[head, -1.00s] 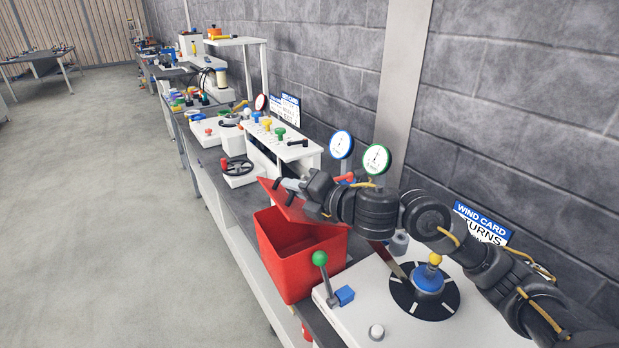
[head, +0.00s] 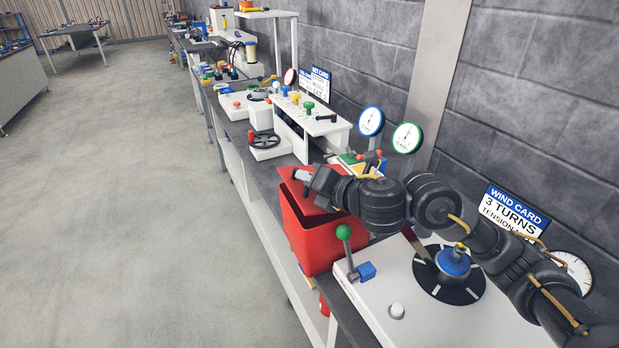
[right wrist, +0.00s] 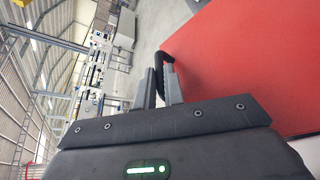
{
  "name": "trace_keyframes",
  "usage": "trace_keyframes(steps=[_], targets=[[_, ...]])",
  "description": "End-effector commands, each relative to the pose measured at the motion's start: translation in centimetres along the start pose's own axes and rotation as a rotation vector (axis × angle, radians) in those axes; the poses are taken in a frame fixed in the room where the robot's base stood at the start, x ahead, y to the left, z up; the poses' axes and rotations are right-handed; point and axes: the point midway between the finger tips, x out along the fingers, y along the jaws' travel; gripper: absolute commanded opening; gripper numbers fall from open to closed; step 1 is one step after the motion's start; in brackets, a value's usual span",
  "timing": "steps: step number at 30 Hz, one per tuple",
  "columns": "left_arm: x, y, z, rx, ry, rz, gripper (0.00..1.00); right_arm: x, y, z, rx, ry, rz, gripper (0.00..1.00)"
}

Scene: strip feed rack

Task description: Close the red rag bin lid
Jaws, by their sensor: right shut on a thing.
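The red rag bin (head: 318,245) stands among the bench equipment, its front and side showing in the head view. Its red lid (head: 311,196) lies low over the opening, still tilted, with a dark gap between lid and rim. My right gripper (head: 299,175) is at the lid's free edge, its arm crossing over the bin and hiding part of the lid. In the right wrist view the fingers (right wrist: 161,88) are closed around the black lid handle (right wrist: 167,62), and the red lid surface (right wrist: 245,70) fills the right side. My left gripper is not in view.
A white panel with a green-knobbed lever (head: 344,233) and a blue-knobbed dial (head: 453,262) stands close in front of the bin. A black handwheel (head: 265,141) is behind it. Two gauges (head: 371,121) stand near the wall. The floor at left is clear.

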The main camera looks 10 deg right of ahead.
Motion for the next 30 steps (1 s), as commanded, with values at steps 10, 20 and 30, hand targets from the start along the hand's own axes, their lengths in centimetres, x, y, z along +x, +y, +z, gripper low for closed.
trace_keyframes(steps=[10,20,30], targets=[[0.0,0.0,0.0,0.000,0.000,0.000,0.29,0.0,0.0,0.0,0.001,0.000,-0.001,0.32],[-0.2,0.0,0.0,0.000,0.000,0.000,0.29,-0.7,0.0,0.1,-0.001,0.000,0.000,0.32],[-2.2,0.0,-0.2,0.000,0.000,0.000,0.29,-7.0,0.2,0.3,-0.004,-0.001,0.000,0.32]])
